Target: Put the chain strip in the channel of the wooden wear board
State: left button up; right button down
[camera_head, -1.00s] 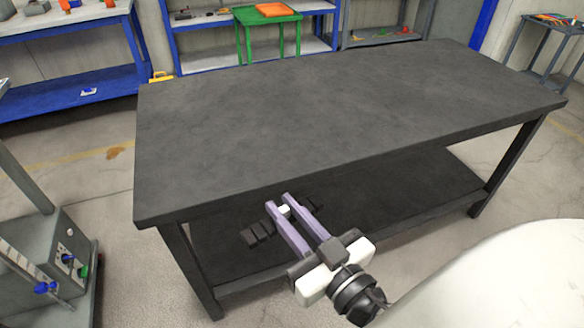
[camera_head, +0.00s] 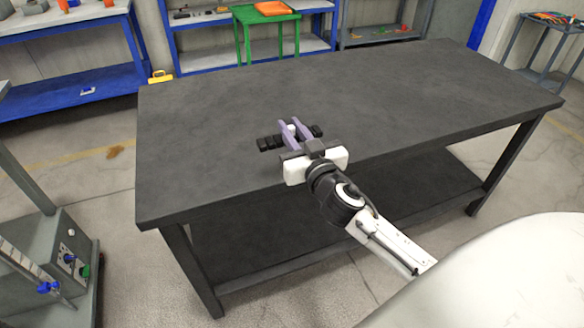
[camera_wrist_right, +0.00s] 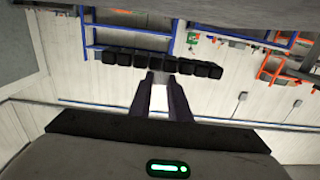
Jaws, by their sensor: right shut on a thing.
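The chain strip (camera_head: 269,143) is a dark row of several linked black blocks with a small white part at its middle. My right gripper (camera_head: 291,128) is shut on it near the middle, and the strip sticks out on both sides of the purple fingers. In the head view it shows over the front part of the dark table; I cannot tell how far above the top. In the right wrist view the strip (camera_wrist_right: 190,68) lies crosswise at the fingertips (camera_wrist_right: 159,76), almost straight. The wooden wear board and my left gripper are not in view.
The dark table (camera_head: 400,100) has a bare top, clear all around the gripper. Behind it stand a blue shelf, a green stand (camera_head: 266,35) with an orange tray (camera_head: 274,8), and another small table (camera_head: 545,48) at the right. A grey machine (camera_head: 60,250) stands at the left.

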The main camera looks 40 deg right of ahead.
jog(key=shift+w+d+r+b, duration=0.15)
jog(key=shift+w+d+b, duration=0.2)
jog(key=b, duration=0.4)
jog(key=shift+s, duration=0.2)
jog(key=shift+s+b, duration=0.1)
jog(key=shift+b, duration=0.6)
jog(key=shift+s+a+f+b, duration=0.1)
jog(key=shift+f+b, duration=0.15)
jog(key=shift+b, duration=0.05)
notch_tip(320, 180, down, 5)
jog(key=shift+f+b, duration=0.1)
jog(key=shift+b, duration=0.6)
jog(key=shift+f, duration=0.3)
notch_tip(320, 180, down, 4)
jog(key=shift+r+b, duration=0.2)
jog(key=shift+b, duration=0.45)
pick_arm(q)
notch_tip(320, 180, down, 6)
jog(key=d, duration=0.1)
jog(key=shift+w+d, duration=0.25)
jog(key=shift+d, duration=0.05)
